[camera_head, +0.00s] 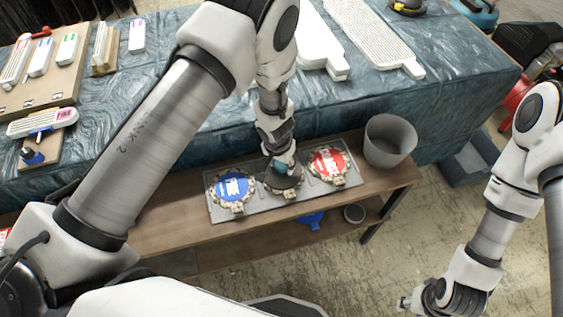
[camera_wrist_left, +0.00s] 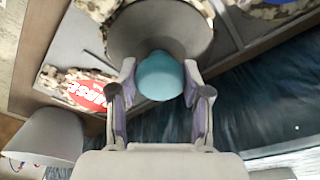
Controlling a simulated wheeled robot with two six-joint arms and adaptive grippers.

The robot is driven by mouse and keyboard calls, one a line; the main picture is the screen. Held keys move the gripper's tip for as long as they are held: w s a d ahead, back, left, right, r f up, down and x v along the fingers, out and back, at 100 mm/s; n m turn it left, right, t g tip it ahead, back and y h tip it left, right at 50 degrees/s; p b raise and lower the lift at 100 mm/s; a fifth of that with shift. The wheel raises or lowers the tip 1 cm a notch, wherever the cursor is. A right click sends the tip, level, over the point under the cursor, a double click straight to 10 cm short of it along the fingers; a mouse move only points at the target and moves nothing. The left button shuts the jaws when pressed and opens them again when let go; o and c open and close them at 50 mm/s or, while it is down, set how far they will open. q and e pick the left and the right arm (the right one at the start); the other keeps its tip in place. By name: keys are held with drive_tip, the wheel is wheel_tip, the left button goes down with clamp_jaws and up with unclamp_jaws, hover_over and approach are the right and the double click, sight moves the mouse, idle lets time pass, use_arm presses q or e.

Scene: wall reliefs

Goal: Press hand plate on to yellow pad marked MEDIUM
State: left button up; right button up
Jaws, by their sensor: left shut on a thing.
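My left gripper (camera_head: 281,163) is shut on the teal knob (camera_wrist_left: 160,76) of the hand plate, a dark grey round disc (camera_head: 287,182). The plate also shows in the wrist view (camera_wrist_left: 160,27), with a finger on each side of the knob. The plate is over the middle place of the grey tray (camera_head: 326,196), between the blue pad (camera_head: 232,186) and the red pad (camera_head: 329,162). The plate covers that middle place; no yellow or MEDIUM lettering shows, and I cannot tell whether plate and pad touch. My right gripper (camera_head: 404,303) hangs low at right, over the floor.
The tray lies on a wooden bench (camera_head: 180,228). A grey bucket (camera_head: 389,141) stands at its right end. Behind is a table with a blue patterned cloth (camera_head: 440,100), holding white boards (camera_head: 366,35) and small labelled blocks (camera_head: 67,48). Floor at lower right is clear.

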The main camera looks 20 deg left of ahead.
use_arm(q)
drive_tip(key=shift+f, duration=0.1)
idle(0.4)
wheel_tip(320, 180, up, 7)
drive_tip(key=p, duration=0.9)
idle(0.4)
